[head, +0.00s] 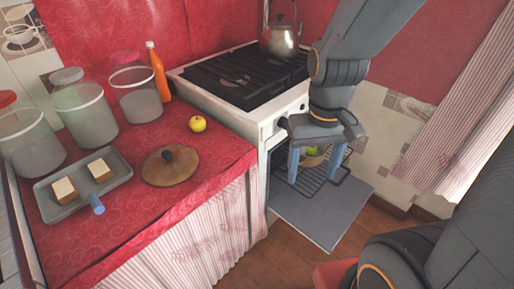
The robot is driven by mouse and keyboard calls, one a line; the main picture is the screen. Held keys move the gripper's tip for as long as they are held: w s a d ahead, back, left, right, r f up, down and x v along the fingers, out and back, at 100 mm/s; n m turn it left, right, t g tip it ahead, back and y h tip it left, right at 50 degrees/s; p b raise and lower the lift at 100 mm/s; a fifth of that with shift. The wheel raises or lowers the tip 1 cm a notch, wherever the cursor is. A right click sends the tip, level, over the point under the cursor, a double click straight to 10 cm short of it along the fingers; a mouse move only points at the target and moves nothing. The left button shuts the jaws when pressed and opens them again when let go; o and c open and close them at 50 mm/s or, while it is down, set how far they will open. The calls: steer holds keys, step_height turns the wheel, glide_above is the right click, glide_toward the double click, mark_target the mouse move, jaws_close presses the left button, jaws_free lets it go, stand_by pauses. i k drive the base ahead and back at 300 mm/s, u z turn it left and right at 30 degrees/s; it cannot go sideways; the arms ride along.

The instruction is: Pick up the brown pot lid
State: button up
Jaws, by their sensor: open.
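The brown pot lid (170,167) lies flat on the red oilcloth counter, with its dark knob facing up. It is near the counter's front edge, right of the grey tray. My gripper (316,168) is well to the right of the lid, in front of the stove's open oven. Its two blue fingers point down and are apart. A bowl with green contents shows between and behind the fingers, on the oven rack; I see no contact with it. Nothing of the lid is hidden.
A grey tray (84,187) with two bread-like pieces, a yellow fruit (198,124), an orange bottle (158,72) and several glass jars (84,112) stand on the counter (150,220). The stove (245,85) holds a kettle (282,38). The oven door (318,212) hangs open low.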

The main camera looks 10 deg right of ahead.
mark_target(169, 165)
steer(key=u, duration=0.3)
steer(key=k, duration=0.65)
steer(key=z, duration=0.55)
steer(key=i, duration=0.5)
steer(key=u, duration=1.15)
steer(key=i, duration=0.55)
steer(key=z, duration=0.7)
